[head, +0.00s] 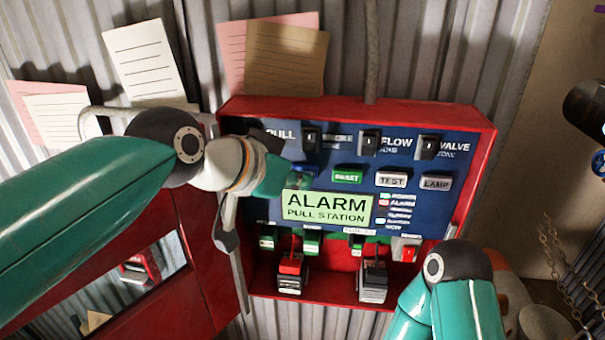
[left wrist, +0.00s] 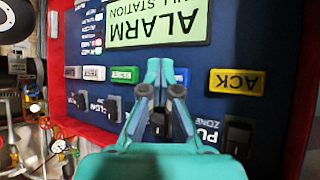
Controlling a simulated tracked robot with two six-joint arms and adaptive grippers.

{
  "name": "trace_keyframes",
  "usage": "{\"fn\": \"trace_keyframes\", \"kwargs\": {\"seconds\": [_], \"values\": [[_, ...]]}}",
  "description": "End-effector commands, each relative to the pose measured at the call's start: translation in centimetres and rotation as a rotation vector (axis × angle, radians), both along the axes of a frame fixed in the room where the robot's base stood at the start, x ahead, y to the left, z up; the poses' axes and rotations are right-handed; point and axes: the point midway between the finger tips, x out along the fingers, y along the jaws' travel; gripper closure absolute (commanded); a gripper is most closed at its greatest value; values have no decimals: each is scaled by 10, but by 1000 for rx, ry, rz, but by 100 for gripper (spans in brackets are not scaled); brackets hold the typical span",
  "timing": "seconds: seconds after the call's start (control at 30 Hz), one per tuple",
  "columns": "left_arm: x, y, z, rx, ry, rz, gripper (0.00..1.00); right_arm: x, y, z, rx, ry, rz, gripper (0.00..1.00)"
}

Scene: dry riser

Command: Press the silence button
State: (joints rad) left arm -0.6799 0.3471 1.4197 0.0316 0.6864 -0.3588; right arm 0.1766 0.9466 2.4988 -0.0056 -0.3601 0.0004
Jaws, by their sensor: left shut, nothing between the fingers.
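A blue button (head: 308,169) sits in the panel's button row, left of the green RESET button (head: 347,176). Its label is not readable, and my left gripper partly covers it. In the left wrist view the blue button (left wrist: 183,76) shows just right of the fingertips, between the yellow ACK button (left wrist: 237,82) and green RESET. My left gripper (head: 291,181) is shut and empty, its fingertips (left wrist: 165,66) in front of the panel at this button. I cannot tell whether they touch it. My right arm shows at the lower right of the head view; its gripper is not seen.
The red alarm box (head: 482,170) has a raised rim around its blue panel. White TEST (head: 391,180) and LAMP (head: 435,183) buttons lie to the right, dark switches (head: 370,140) above, and a green ALARM display (head: 327,207) below. Papers (head: 287,60) hang above on the corrugated wall.

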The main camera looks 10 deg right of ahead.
Motion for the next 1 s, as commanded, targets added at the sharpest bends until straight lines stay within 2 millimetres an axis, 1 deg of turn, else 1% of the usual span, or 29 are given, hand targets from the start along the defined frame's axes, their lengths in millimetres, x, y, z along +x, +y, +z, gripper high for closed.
{"fn": "trace_keyframes", "kwargs": {"seconds": [0.3, 0.77, 1.0], "values": [[-15, 6, -1, -1, -1, 0, 100, 0, 0, -10, 0, 0, 0, 100], [-19, 7, -1, 0, -1, -1, 100, 0, 0, -12, 0, 0, 0, 100], [-38, 16, -2, -2, -3, -2, 100, 0, 0, -25, 0, 0, 0, 100]]}}
